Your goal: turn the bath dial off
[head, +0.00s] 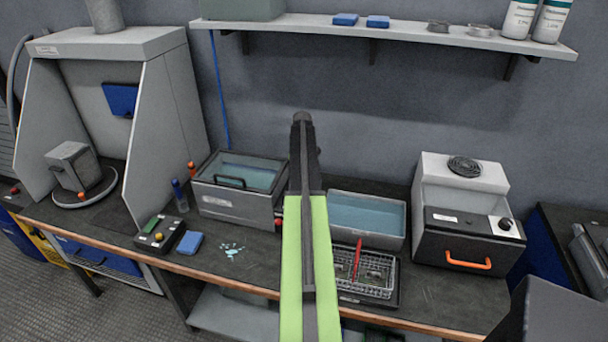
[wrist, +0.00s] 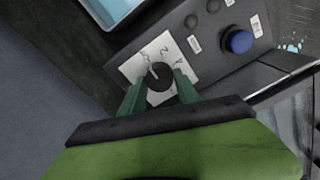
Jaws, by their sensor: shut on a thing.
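In the wrist view, a round black dial (wrist: 160,86) with a white pointer mark sits on a white plate (wrist: 137,70) with printed marks, among them what looks like a 2. The pointer faces up and slightly left in that view. My gripper (wrist: 158,92) is shut on the dial, with one green finger on each side. The plate is on a dark grey control panel (wrist: 205,65). In the head view my arm covers the dial. A grey bath of blue liquid (head: 238,180) stands left of my arm, and a shallower one (head: 365,215) stands right.
A blue round button (wrist: 238,41) is on the panel right of the dial. On the bench, a wire basket with a red-handled tool (head: 357,262) is right of my arm. A small button box (head: 160,235) and a blue block (head: 190,242) lie left. A shelf (head: 400,33) hangs above.

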